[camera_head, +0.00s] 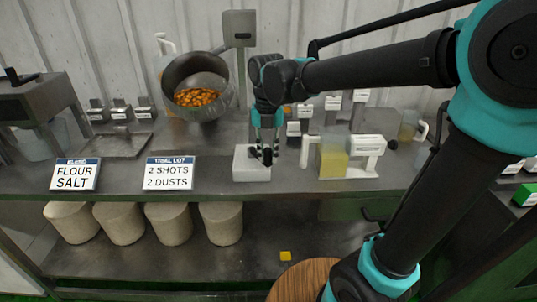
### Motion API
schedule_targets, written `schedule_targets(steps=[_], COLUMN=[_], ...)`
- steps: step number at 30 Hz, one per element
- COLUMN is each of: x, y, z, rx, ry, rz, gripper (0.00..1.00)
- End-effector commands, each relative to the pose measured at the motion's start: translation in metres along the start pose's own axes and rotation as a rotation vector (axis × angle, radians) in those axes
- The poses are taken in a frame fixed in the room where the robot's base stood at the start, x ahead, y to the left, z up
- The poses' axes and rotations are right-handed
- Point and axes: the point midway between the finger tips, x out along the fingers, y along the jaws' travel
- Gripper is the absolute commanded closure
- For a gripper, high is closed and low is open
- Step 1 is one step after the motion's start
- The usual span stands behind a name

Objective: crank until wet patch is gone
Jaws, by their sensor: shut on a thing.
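The tilted grey metal drum (181,72) stands at the back left of the bench, its open mouth toward me. Orange-brown pieces (197,97) lie in its bowl. I cannot make out a wet patch on them at this size. My gripper (266,155) points down to the right of the drum, at the white box (245,165). Its jaws are shut on a small dark thing, mostly hidden by the fingers. I cannot tell whether this is the crank's grip, and no crank arm shows clearly.
Signs reading flour, salt (75,174) and 2 shots, 2 dusts (169,173) stand at the bench's front edge. Several pale tubs (170,224) fill the lower shelf's left.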

Motion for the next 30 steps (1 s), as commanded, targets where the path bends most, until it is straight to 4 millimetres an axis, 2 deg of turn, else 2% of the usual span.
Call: schedule_targets(steps=[20,21,25,30], x=[0.0001,0.0001,0.0000,0.0000], y=[0.0012,0.0012,0.0012,0.0012], z=[0.0012,0.0012,0.0012,0.0013], rx=[-0.057,-0.057,-0.057,-0.057], ry=[0.000,0.000,0.000,0.000], rz=[0.001,0.001,0.001,0.001], gripper=[1.00,0.74,0.58,0.57])
